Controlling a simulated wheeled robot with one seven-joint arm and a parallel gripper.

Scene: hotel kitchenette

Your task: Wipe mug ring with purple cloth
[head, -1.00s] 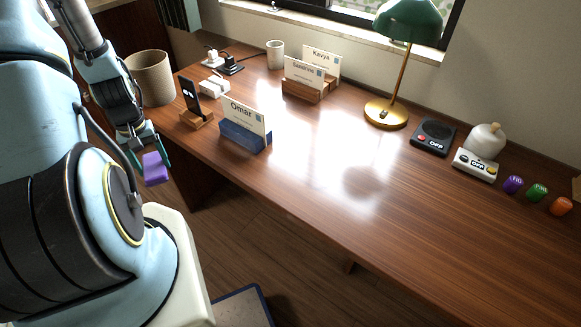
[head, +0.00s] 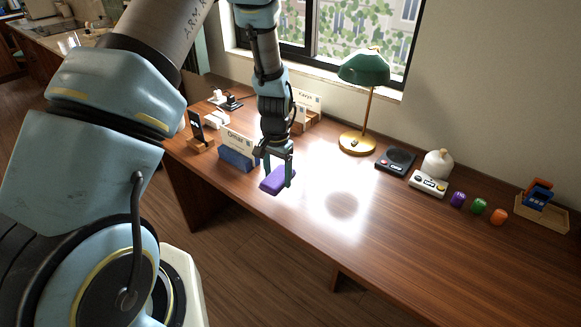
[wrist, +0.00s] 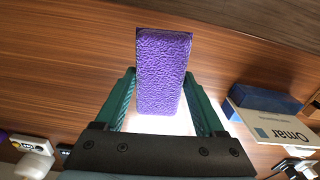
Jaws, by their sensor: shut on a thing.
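The purple cloth (head: 274,181) is a thick, block-like pad. My gripper (head: 277,168) is shut on it, over the desk just right of the Omar card holder. In the wrist view the cloth (wrist: 162,72) sits between the two green fingers. It appears to be held above the desk; the exact gap is hard to judge. No clear mug ring shows. A dark round patch (head: 341,205) lies in the bright glare on the desk, right of the cloth; I cannot tell whether it is a stain or the lamp's reflection.
The Omar card in its blue holder (head: 236,158) stands close left of my gripper. The desk's middle is clear.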

